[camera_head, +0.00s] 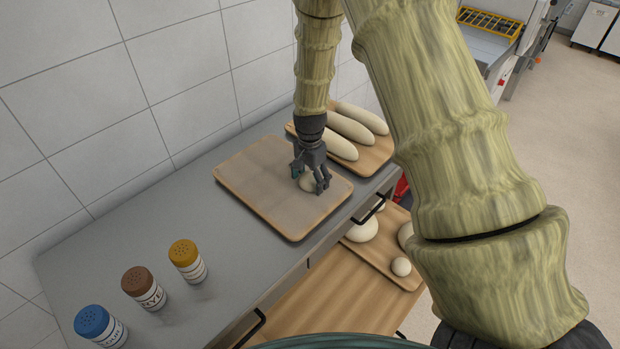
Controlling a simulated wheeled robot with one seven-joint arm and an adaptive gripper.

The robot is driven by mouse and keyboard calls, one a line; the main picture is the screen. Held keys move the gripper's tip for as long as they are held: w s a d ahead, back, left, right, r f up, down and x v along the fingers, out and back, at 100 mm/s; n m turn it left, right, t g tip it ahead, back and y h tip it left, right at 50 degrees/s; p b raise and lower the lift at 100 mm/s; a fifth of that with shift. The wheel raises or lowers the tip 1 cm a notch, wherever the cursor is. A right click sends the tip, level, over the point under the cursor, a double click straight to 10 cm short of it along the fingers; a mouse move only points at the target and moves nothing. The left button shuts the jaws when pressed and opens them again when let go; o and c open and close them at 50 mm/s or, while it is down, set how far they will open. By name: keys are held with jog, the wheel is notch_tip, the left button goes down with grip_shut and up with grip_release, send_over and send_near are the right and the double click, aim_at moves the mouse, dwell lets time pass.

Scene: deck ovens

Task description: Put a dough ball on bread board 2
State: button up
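A dough ball (307,184), small and pale, is between the fingers of my gripper (309,182), over the right part of a mostly bare wooden board (262,190) on the counter. The fingers point down on either side of the ball and partly hide it. I cannot tell whether they press on it, or whether the ball rests on the board or hangs just above it. A second board (372,160) behind holds long pale loaves. A lower board (408,281) holds several round dough pieces, including a small ball (401,267). No board number is readable.
Three shakers, blue-topped (101,327), brown-topped (143,288) and yellow-topped (187,261), stand at the counter's front left. A tiled wall (120,110) runs along the back. My arm hides part of the right side. The grey counter (150,225) is clear between shakers and board.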

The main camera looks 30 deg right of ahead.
aim_at(310, 175)
notch_tip(310, 175, up, 12)
jog(key=b, duration=0.3)
jog(key=shift+b, duration=0.35)
dwell(0.3)
jog(key=shift+r, duration=0.15)
